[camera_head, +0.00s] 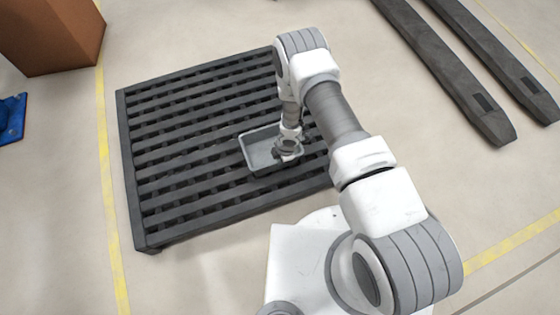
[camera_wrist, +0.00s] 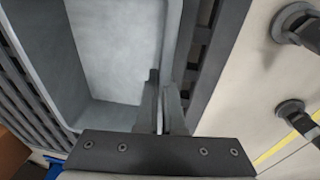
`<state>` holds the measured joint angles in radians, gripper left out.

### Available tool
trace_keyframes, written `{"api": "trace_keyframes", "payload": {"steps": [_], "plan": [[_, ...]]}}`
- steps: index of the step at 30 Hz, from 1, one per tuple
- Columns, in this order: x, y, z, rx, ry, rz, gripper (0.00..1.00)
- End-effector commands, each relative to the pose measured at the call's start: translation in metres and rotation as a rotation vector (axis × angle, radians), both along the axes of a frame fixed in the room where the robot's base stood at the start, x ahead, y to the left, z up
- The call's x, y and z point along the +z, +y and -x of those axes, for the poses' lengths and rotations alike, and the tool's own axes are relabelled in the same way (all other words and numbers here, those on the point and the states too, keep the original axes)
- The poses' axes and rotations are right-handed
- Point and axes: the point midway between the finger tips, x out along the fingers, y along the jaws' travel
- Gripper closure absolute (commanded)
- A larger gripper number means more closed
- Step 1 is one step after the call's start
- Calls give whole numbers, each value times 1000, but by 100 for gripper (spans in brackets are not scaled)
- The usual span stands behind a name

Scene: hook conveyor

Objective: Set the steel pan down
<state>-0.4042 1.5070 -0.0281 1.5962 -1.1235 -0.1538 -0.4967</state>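The steel pan (camera_head: 259,147) is a grey, open, rectangular tray, empty as far as I can see. It is over the black slatted pallet (camera_head: 190,143), right of the pallet's middle and near its front edge; I cannot tell whether it touches the slats. My gripper (camera_head: 287,147) is at the pan's right side, pointing down. In the wrist view the pan (camera_wrist: 115,45) fills the upper left. The fingers (camera_wrist: 162,100) are close together, one on each side of the pan's wall, and look shut on it. My arm hides part of the pallet's right side.
Long dark forks (camera_head: 450,65) lie on the floor at the upper right. A brown box (camera_head: 52,35) stands at the upper left, with a blue object (camera_head: 12,118) below it. Yellow lines (camera_head: 107,190) mark the floor. The pallet's left part is clear.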

Motion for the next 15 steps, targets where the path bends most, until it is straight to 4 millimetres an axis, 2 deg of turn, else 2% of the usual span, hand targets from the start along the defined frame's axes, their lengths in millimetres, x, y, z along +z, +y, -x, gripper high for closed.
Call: {"api": "trace_keyframes", "payload": {"steps": [5, 6, 10, 15], "plan": [[-1, 1, -1, 0, -1, -2, 100], [-1, 0, 0, 0, 0, 0, 90], [-1, 0, 0, 0, 0, 0, 66], [-1, 0, 0, 0, 0, 0, 65]]}}
